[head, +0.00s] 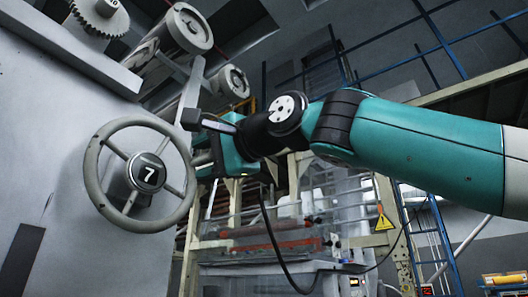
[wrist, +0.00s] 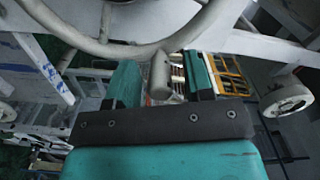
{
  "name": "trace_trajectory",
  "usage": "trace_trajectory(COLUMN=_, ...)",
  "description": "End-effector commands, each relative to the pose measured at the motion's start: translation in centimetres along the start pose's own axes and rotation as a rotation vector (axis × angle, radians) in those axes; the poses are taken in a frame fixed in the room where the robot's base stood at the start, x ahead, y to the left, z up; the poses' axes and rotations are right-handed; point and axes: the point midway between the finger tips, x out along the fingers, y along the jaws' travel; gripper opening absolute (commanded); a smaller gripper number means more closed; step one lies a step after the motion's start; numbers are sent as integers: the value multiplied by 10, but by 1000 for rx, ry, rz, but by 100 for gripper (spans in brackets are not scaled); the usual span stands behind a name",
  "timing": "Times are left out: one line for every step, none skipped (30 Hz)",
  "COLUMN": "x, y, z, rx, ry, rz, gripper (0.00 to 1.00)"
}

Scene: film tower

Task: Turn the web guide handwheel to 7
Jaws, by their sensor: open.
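The grey web guide handwheel (head: 97,190) is mounted on a pale machine panel at the left of the head view. Its dark hub (head: 148,173) shows a white 7. My gripper (head: 202,140) is beside the wheel's right rim. In the wrist view the wheel's rim and spokes (wrist: 95,46) cross the top. My gripper (wrist: 161,66) is open there, with a grey handle knob (wrist: 159,78) between its two teal fingers. A gap shows on the knob's right side; I cannot tell whether the left finger touches it. The knob is hard to make out in the head view.
Rollers (head: 188,28) and a toothed wheel (head: 98,16) stick out above the handwheel. A diagonal grey bar (head: 191,92) runs close to my gripper. A machine frame with a yellow warning sign (head: 383,219) and blue railings stand behind my arm.

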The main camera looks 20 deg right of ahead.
Motion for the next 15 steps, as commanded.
trace_trajectory(x=-8, y=2, z=0, rx=0, ry=2, rz=-3, gripper=47)
trace_trajectory(x=-13, y=2, z=1, rx=0, ry=2, rz=-3, gripper=47)
trace_trajectory(x=-20, y=4, z=1, rx=0, ry=2, rz=-3, gripper=47)
trace_trajectory(x=-27, y=4, z=1, rx=-1, ry=3, rz=-5, gripper=47)
trace_trajectory(x=-34, y=4, z=1, rx=-1, ry=3, rz=-4, gripper=47)
trace_trajectory(x=-44, y=4, z=1, rx=-1, ry=4, rz=-5, gripper=47)
trace_trajectory(x=-52, y=5, z=1, rx=-2, ry=3, rz=-5, gripper=47)
trace_trajectory(x=-60, y=5, z=1, rx=-1, ry=4, rz=-4, gripper=47)
trace_trajectory(x=-70, y=5, z=0, rx=-1, ry=5, rz=-4, gripper=47)
trace_trajectory(x=-78, y=5, z=1, rx=-2, ry=4, rz=-4, gripper=47)
trace_trajectory(x=-86, y=5, z=1, rx=-2, ry=5, rz=-4, gripper=47)
trace_trajectory(x=-97, y=4, z=0, rx=-2, ry=7, rz=-3, gripper=47)
trace_trajectory(x=-105, y=4, z=-1, rx=-2, ry=7, rz=-4, gripper=47)
trace_trajectory(x=-112, y=4, z=0, rx=-3, ry=7, rz=-2, gripper=47)
trace_trajectory(x=-121, y=2, z=-2, rx=-3, ry=9, rz=-1, gripper=47)
